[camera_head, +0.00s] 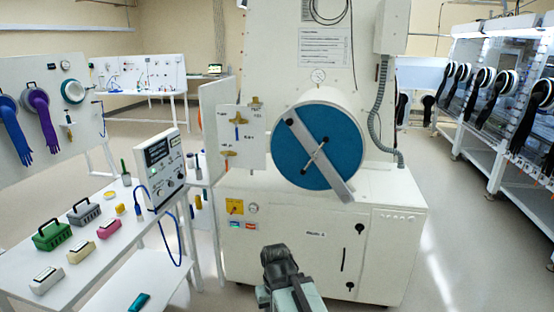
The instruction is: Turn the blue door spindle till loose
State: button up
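The round blue door (340,138) closes the front end of a white cylinder on a large white cabinet. A grey bar (330,178) crosses the door diagonally, from upper left to lower right. The spindle (315,155) sits at the middle of the bar, with a thin handle tilted across it. My gripper (279,262) is at the bottom centre, low in front of the cabinet and well apart from the door and spindle. It looks dark and compact. Its fingertips are too unclear to tell whether they are open.
A white table (110,262) at left holds coloured cases (52,236) and a meter box (160,165) with a blue cable. A white panel (238,138) with brass valves stands left of the door. Gloveboxes (505,105) line the right. The floor (455,240) right of the cabinet is clear.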

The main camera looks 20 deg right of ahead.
aim_at(314, 156)
jog(key=u, duration=0.45)
jog(key=i, duration=1)
jog(key=z, duration=0.05)
